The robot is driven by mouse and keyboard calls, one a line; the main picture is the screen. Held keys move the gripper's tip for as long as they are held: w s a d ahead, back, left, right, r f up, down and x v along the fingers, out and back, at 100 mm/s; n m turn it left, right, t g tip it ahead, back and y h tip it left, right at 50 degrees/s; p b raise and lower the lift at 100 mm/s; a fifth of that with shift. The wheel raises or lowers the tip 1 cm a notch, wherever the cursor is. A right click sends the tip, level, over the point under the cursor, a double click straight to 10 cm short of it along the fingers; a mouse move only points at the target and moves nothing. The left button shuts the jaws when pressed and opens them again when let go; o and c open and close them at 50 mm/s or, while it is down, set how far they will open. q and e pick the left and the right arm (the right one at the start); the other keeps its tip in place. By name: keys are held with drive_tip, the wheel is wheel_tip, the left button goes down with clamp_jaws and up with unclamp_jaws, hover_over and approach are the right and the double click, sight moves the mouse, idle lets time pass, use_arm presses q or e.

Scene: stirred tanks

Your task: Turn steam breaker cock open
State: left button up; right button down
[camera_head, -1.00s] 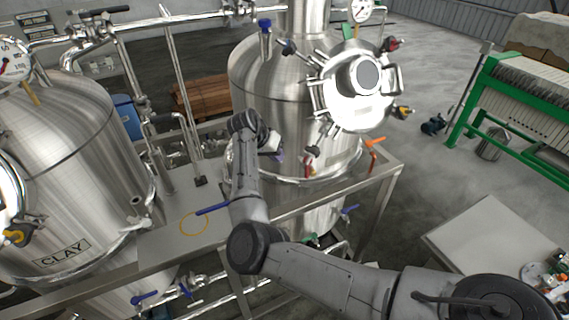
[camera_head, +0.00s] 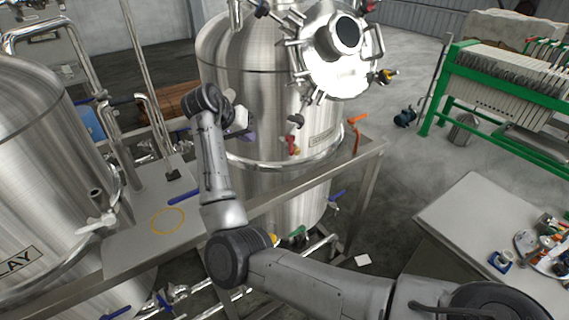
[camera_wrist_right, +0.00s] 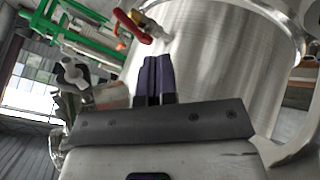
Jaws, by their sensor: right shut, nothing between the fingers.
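Several cocks with coloured handles are in view, and no readable label tells me which one is the steam breaker cock. A red-handled cock (camera_head: 292,145) sits low on the front of the middle steel tank (camera_head: 240,92); a red handle (camera_wrist_right: 131,26) also shows at the top of the right wrist view. An orange-handled cock (camera_head: 358,118) stands at the tank's right. My right gripper (camera_head: 248,134) is in front of the tank, left of the red handle and apart from it. Its dark purple fingers (camera_wrist_right: 157,80) are together and empty in the wrist view. My left gripper is out of view.
A steel frame table (camera_head: 140,240) with a yellow ring (camera_head: 167,221) and a blue handle (camera_head: 186,197) lies left of my right arm. A second tank (camera_head: 40,150) stands at left. A grey side table (camera_head: 475,225) and green filter press (camera_head: 510,95) are at right.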

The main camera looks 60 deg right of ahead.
sight(291, 146)
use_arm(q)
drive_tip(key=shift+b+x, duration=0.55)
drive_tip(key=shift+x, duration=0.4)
use_arm(e)
drive_tip(key=s+d+f, duration=0.5)
drive_tip(key=d+f, duration=0.2)
drive_tip(key=d, duration=0.1)
drive_tip(key=shift+s+f, duration=0.15)
drive_tip(key=shift+s, duration=0.15)
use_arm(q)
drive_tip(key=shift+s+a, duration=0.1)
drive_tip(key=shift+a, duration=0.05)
use_arm(e)
drive_tip(key=shift+a, duration=0.1)
